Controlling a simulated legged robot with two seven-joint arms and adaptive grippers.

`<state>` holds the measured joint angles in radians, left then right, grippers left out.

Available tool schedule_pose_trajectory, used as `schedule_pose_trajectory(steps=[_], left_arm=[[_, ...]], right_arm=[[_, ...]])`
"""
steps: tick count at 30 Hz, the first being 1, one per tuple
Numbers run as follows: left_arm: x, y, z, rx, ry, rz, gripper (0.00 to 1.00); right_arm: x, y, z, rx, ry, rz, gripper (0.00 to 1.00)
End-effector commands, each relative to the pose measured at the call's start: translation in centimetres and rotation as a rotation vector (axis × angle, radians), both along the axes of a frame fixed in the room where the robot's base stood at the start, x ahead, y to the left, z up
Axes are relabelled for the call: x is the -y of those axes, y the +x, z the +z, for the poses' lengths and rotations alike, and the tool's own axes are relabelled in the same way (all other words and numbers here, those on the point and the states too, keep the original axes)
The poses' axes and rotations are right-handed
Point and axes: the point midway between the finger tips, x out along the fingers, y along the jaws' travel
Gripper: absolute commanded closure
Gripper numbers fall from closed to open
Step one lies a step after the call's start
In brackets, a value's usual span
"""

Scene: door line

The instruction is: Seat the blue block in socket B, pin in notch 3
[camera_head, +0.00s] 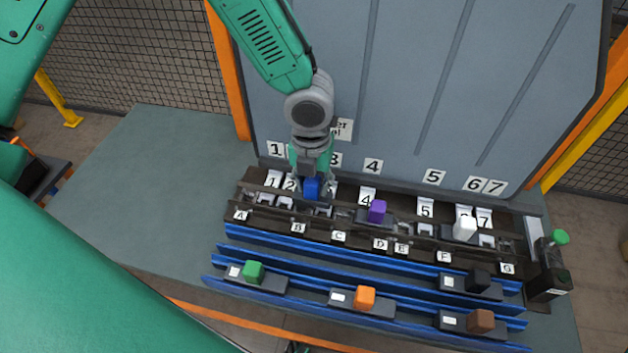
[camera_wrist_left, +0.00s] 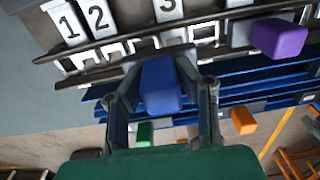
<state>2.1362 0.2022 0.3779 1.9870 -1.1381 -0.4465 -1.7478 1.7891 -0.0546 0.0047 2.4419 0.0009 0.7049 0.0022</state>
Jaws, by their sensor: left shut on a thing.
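The blue block (camera_head: 311,187) is between the fingers of my left gripper (camera_head: 312,190), which is shut on it, over the left part of the dark rail. In the left wrist view the blue block (camera_wrist_left: 161,85) sits between the two fingers (camera_wrist_left: 160,98), just below card 3 (camera_wrist_left: 168,10). Label B (camera_head: 297,228) is on the rail's front edge, a little left of and below the block. The number 3 card (camera_head: 335,160) on the back panel is partly hidden by the gripper. The block's underside, its pin and the socket beneath are hidden, so I cannot tell whether it touches the rail. My right gripper is not in view.
A purple block (camera_head: 377,211) and a white block (camera_head: 464,228) stand on the rail to the right. Blue front rails hold green (camera_head: 253,271), orange (camera_head: 364,298), brown (camera_head: 481,321) and black (camera_head: 479,280) blocks. A grey panel (camera_head: 400,90) rises behind. The table's left side (camera_head: 130,190) is clear.

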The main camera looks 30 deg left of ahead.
Motion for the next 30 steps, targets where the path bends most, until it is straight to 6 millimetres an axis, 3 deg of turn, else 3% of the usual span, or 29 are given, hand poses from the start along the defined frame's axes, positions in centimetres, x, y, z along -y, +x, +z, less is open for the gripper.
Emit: schedule_pose_trajectory(steps=[12,30], left_arm=[[0.0,0.0,-2.4,0.0,-0.002,0.0,1.0],[0.0,0.1,-4.4,0.0,-0.001,0.001,1.0]], right_arm=[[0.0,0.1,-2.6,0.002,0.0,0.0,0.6],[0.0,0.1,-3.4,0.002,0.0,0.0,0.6]])
